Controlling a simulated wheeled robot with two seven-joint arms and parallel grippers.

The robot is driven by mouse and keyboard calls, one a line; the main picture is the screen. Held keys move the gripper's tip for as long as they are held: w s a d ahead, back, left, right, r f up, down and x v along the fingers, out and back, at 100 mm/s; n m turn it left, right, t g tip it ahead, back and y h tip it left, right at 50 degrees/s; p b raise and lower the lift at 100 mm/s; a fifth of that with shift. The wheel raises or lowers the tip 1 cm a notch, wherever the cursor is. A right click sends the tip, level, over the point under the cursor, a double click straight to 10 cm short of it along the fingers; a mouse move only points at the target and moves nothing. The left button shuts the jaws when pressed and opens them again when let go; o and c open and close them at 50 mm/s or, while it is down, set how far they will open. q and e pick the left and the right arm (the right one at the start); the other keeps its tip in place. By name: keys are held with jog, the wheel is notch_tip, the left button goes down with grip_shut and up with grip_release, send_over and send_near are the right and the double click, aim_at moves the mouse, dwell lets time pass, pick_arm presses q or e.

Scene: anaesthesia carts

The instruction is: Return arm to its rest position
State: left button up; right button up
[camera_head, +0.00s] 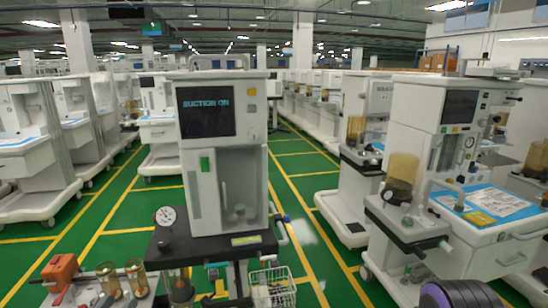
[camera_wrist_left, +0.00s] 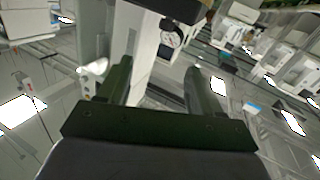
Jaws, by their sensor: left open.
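My left gripper (camera_wrist_left: 160,82) shows in the left wrist view with its two dark fingers spread apart and nothing between them. I cannot make out its fingers clearly in the head view. Beyond the fingers is a pale cart body, with a round gauge (camera_wrist_left: 171,38) near the top middle. In the head view the nearest anaesthesia cart (camera_head: 225,150) stands upright in the centre. Its dark screen (camera_head: 206,111) reads "SUCTION ON". A round white gauge (camera_head: 166,216) sits at its lower left, above a dark shelf (camera_head: 213,246).
An orange device (camera_head: 62,272) and amber jars (camera_head: 134,278) stand at the lower left. A wire basket (camera_head: 271,287) hangs at the centre cart's lower right. Another cart (camera_head: 433,110) with a blue-topped surface stands at right. Green floor aisles (camera_head: 305,215) with yellow lines lie between the carts.

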pick_arm(q)
jog(key=s+d+f+n+g+y, duration=0.25)
jog(key=s+f+n+g, duration=0.2)
jog(key=f, duration=0.25)
jog(key=s+d+f+n+g+y, duration=0.1)
jog(key=s+f+n+g+y, duration=0.3)
jog(key=f, duration=0.3)
jog(key=s+d+f+g, duration=0.2)
jog(key=s+f, duration=0.1)
jog(key=s, duration=0.4)
jog(key=s+d+f+m+g, duration=0.1)
jog(key=s+f+g, duration=0.1)
jog(key=s, duration=0.5)
jog(key=s+d+f+g, duration=0.2)
jog(key=s+f, duration=0.2)
jog(key=s, duration=0.2)
jog(key=shift+s+d+f+h, duration=0.3)
jog(key=shift+s+f+h, duration=0.05)
jog(key=shift+s, duration=0.05)
jog(key=shift+c, duration=0.3)
